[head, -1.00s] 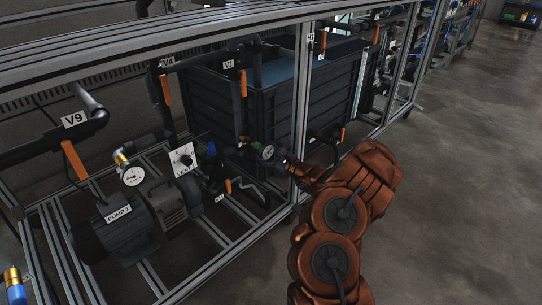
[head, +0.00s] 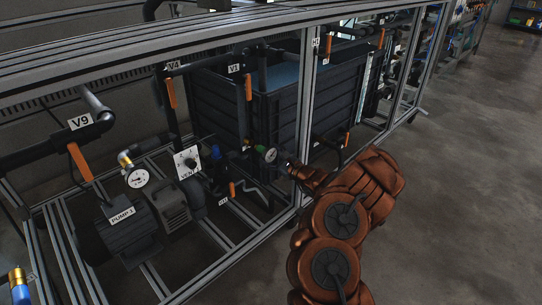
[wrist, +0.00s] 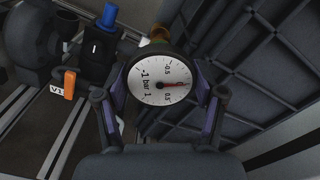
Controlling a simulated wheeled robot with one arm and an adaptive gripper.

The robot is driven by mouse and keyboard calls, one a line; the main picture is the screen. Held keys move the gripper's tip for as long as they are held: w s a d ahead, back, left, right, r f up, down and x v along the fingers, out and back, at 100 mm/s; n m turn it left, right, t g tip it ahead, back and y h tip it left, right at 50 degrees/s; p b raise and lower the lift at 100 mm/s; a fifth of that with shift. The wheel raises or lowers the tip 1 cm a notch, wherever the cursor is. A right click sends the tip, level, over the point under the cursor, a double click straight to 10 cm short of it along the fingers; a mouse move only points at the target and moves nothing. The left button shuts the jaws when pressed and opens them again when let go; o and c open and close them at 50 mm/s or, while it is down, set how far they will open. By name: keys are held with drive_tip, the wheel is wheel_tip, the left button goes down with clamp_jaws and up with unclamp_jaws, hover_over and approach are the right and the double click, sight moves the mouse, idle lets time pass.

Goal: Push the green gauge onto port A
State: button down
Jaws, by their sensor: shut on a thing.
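The gauge (wrist: 158,80) is a round white dial with a black rim, marked in bar, with a red needle. My gripper (wrist: 160,88) is shut on it, with one finger on each side of the rim. In the head view the gauge (head: 270,155) shows a green edge and sits at the end of my gripper (head: 282,160), in front of the dark tank. A brass fitting (wrist: 160,33) shows just behind the gauge in the wrist view. The gauge hides the joint behind it, so I cannot tell whether it is seated. No port A label is readable.
A dark ribbed tank (head: 210,100) stands close behind the gauge. A metal frame post (head: 305,100) rises beside my gripper. Open floor (head: 460,190) lies right.

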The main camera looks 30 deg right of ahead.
drive_tip(key=shift+w, duration=0.15)
drive_tip(key=shift+w+a, duration=0.1)
drive_tip(key=shift+w, duration=0.25)
drive_tip(key=shift+w+b, duration=0.35)
drive_tip(key=shift+b, duration=0.05)
drive_tip(key=shift+w+a, duration=0.2)
drive_tip(key=shift+w, duration=0.35)
drive_tip(key=shift+c, duration=0.2)
unclamp_jaws()
